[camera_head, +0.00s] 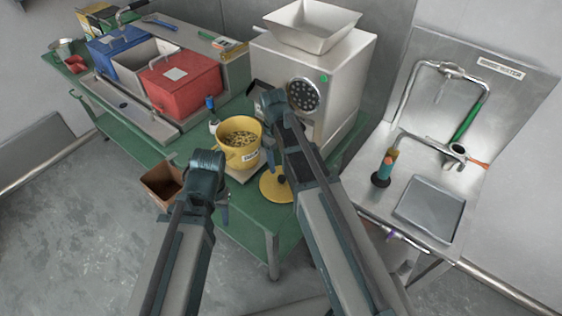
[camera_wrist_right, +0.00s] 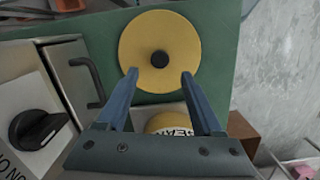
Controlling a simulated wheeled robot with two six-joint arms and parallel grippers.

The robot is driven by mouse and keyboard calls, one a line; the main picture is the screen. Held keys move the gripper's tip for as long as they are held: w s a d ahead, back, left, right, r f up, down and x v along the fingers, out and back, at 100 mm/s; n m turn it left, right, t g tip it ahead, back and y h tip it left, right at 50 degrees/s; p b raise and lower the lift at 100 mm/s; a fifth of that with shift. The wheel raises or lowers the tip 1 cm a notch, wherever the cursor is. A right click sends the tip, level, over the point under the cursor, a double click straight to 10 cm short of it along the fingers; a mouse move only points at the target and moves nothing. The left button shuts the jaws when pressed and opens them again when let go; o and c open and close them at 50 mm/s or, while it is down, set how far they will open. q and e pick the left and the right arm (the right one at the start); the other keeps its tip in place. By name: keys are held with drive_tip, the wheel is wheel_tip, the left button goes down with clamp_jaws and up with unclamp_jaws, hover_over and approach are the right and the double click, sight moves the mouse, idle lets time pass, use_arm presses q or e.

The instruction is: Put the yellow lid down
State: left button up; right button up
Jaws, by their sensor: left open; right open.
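The yellow lid (camera_head: 270,187) lies flat on the green table (camera_head: 262,214), near its front right corner, partly hidden behind my right arm in the head view. In the right wrist view the whole lid (camera_wrist_right: 160,32) shows with its black knob upward. My right gripper (camera_wrist_right: 160,74) is open, and its fingers point toward the lid with nothing between them. In the head view my right gripper (camera_head: 270,103) is over the table, right of the yellow pot (camera_head: 241,158). The pot is uncovered and holds beans. My left gripper (camera_head: 207,172) is open at the table's front edge, left of the pot.
The grinder (camera_head: 335,75) stands behind my right arm. Red (camera_head: 180,83) and blue (camera_head: 118,48) bins stand at the back left. A brown box (camera_head: 160,183) is below the table's front edge. A metal sink unit (camera_head: 455,120) is at the right.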

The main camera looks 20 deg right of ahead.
wheel_tip(320, 180, up, 6)
drive_tip(key=p, duration=0.5)
drive_tip(key=s+a+m+t, duration=0.1)
drive_tip(key=s+a, duration=0.9)
drive_tip(key=s, duration=0.5)
drive_tip(key=shift+f+h, duration=0.2)
drive_tip(key=shift+h, duration=0.1)
